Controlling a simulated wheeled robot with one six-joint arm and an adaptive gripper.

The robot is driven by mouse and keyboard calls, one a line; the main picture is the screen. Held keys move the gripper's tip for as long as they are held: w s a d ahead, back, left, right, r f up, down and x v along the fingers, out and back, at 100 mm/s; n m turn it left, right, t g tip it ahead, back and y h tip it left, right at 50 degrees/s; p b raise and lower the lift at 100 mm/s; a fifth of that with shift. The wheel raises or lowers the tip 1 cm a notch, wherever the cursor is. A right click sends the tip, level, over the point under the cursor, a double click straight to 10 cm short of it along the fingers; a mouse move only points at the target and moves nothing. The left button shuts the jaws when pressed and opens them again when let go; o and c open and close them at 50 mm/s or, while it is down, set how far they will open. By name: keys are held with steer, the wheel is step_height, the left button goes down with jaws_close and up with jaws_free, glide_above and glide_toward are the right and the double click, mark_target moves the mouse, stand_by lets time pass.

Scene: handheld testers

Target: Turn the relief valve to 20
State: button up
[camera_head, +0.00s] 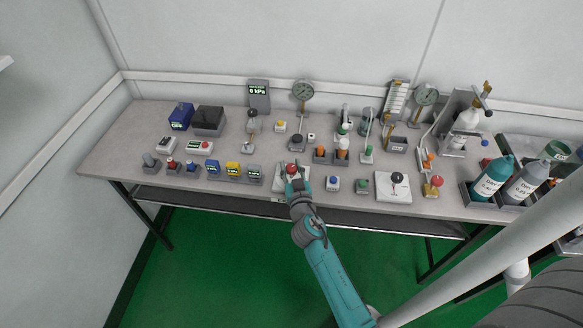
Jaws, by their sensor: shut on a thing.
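A red knob (291,169) sits on a pale base plate (279,187) at the front middle of the bench. I take it to be the relief valve, but no label or scale on it is readable at this size. My teal arm reaches up from below, and my gripper (294,175) is shut on the red knob. The fingers hide part of the knob and base, so I cannot tell its setting.
The grey bench (120,165) holds several testers. A blue button box (333,184) and a black-knobbed lever on a white plate (393,187) stand to the right. Blue, yellow and grey meters (233,169) stand to the left. Two round gauges (303,91) stand behind.

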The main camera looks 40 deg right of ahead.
steer(key=shift+s+f+n+t+y, duration=0.1)
steer(key=shift+f+n+t+y, duration=0.2)
steer(key=shift+y, duration=0.1)
steer(key=shift+r, duration=0.15)
stand_by(0.4)
steer(key=o, duration=1.2)
steer(key=shift+r, duration=0.1)
steer(key=shift+c, duration=0.2)
steer(key=v, duration=1.2)
